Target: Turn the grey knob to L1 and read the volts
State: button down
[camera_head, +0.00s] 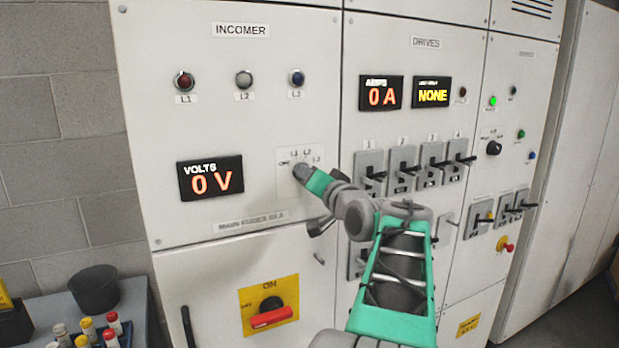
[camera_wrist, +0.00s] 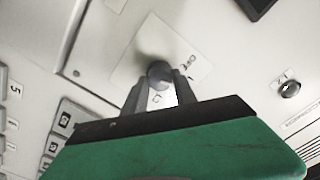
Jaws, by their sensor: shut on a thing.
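The grey knob (camera_wrist: 159,71) sits on a small white label plate on the INCOMER panel. In the wrist view it shows as a dark round end between my fingertips. My gripper (camera_head: 303,174) is shut on it; it also shows in the wrist view (camera_wrist: 158,86). In the head view my fingers mostly cover the knob. The plate (camera_head: 283,182) has marks at the left, top and right, including L1 and L2 above. I cannot tell which mark the knob points to. The VOLTS display (camera_head: 211,179) reads 0 V.
Lamps L1 (camera_head: 184,81), L2 (camera_head: 244,79) and L3 (camera_head: 297,77) look unlit. A red-handled switch (camera_head: 270,317) on a yellow plate is below, its handle nearly level. The AMPS display (camera_head: 381,93) reads 0 A. Black levers (camera_head: 370,175) stick out right of my gripper.

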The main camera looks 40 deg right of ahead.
dwell(0.4)
jog(key=c, duration=1)
grip_release()
jog(key=b+v, duration=0.2)
jog(key=v, duration=0.5)
jog(key=shift+s, duration=0.4)
jog(key=shift+a, duration=0.15)
